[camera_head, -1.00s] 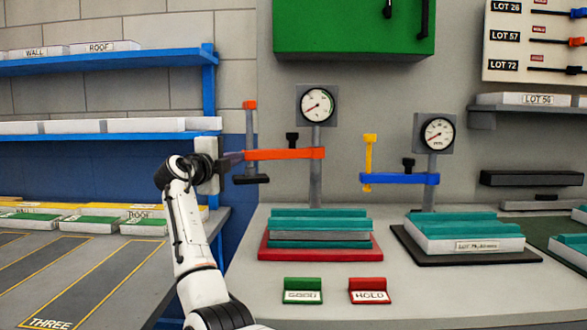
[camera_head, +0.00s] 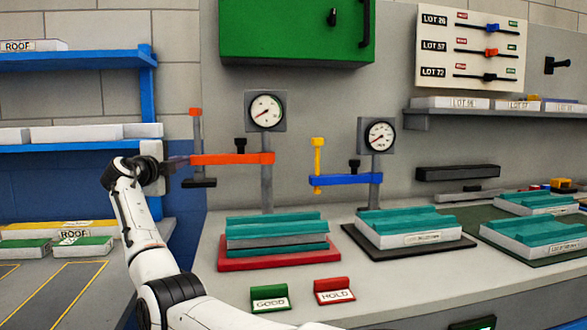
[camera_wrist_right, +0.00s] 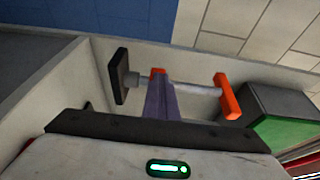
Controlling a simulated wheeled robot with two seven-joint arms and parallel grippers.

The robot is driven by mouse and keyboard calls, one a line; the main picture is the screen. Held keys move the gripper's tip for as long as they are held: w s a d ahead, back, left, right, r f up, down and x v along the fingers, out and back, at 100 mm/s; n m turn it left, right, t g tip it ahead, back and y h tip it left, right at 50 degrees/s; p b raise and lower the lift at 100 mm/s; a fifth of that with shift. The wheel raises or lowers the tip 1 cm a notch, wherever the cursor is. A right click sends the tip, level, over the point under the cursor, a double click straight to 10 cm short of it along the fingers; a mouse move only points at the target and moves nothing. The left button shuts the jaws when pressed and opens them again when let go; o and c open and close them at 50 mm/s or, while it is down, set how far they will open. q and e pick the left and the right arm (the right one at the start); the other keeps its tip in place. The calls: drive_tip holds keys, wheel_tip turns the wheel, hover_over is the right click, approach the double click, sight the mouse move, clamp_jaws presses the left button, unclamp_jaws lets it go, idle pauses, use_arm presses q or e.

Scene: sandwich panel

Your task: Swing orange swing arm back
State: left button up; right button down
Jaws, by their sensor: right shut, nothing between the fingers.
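The orange swing arm (camera_head: 235,158) is fixed to a grey post under a round dial gauge (camera_head: 265,110) and points left, clear of the stack on the red tray (camera_head: 262,265). Its left end carries an upright spindle with an orange top handle (camera_head: 195,111) and a black pad (camera_head: 198,183) below. My right gripper (camera_head: 186,160) is shut and empty, with its fingertips at the arm's left end; I cannot tell whether they touch. In the right wrist view the closed fingers (camera_wrist_right: 161,102) reach to the orange arm end (camera_wrist_right: 158,71), beside the spindle. My left gripper is not in view.
A blue swing arm (camera_head: 345,180) with a yellow handle stands to the right, near a grey-and-teal stack on a black tray (camera_head: 455,249). GOOD (camera_head: 270,298) and HOLD (camera_head: 334,291) signs stand in front. Blue shelves (camera_head: 75,60) are at the left, a green cabinet (camera_head: 290,35) above.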

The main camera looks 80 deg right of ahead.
drive_tip(key=shift+w+d+r+n+t+h, duration=0.3)
drive_tip(key=shift+d+r+t, duration=0.15)
drive_tip(key=shift+r, duration=0.2)
wheel_tip(320, 180, up, 9)
drive_tip(key=p, duration=0.2)
drive_tip(key=shift+s+a+g, duration=0.3)
drive_tip(key=shift+a+g, duration=0.15)
drive_tip(key=shift+f, duration=0.15)
